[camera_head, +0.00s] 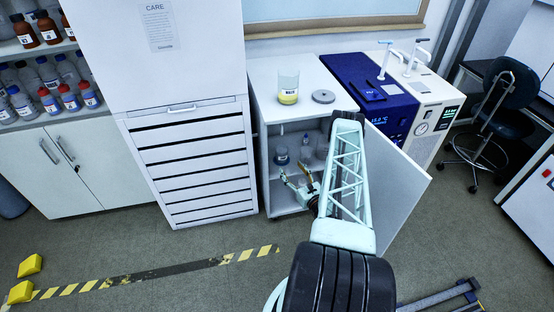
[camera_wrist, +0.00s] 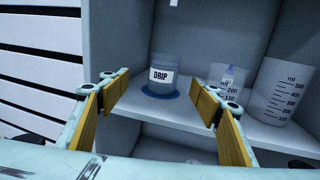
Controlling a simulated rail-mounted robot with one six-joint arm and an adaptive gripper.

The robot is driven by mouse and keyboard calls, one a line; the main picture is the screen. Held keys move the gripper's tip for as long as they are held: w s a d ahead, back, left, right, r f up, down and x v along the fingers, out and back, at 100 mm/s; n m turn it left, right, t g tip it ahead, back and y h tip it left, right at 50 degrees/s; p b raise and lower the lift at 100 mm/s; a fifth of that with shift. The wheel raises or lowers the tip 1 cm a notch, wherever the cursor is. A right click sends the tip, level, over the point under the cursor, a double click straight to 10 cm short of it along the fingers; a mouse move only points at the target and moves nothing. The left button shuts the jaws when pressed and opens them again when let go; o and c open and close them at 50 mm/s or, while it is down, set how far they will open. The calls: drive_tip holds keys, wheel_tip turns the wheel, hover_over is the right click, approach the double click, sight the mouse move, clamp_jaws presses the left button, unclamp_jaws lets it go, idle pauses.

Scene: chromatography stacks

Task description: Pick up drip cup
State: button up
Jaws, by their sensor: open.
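The drip cup (camera_wrist: 164,72) is a grey-blue cup with a white label reading "DRIP". It stands upright on a round blue base on a shelf inside the open cabinet. It also shows in the head view as a small dark cup (camera_head: 281,156). My gripper (camera_wrist: 157,90) is open and empty, its yellow-padded fingers spread to the left and right of the cup's line, short of it. In the head view my gripper (camera_head: 298,181) reaches into the cabinet opening, low in front of the shelf. Nothing hides the cup in the wrist view.
A graduated beaker (camera_wrist: 228,82) and a larger one (camera_wrist: 276,92) stand on the shelf right of the cup. The cabinet door (camera_head: 400,185) is swung open to the right. A beaker with yellow liquid (camera_head: 288,87) and a grey disc (camera_head: 323,96) sit on the cabinet top.

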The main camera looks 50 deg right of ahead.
sight(285, 157)
drive_tip(key=shift+s+d+f+h, duration=0.15)
drive_tip(key=shift+s+d+h, duration=0.15)
drive_tip(key=shift+d, duration=0.1)
drive_tip(key=shift+w, duration=0.1)
drive_tip(key=shift+b+x, duration=0.45)
drive_tip(key=shift+x, duration=3.8)
drive_tip(key=shift+w+f, duration=0.1)
drive_tip(key=shift+b+x, duration=0.35)
drive_tip(key=shift+x, duration=2.15)
drive_tip(key=shift+f, duration=0.15)
drive_tip(key=shift+c, duration=0.3)
drive_tip(key=c, duration=1)
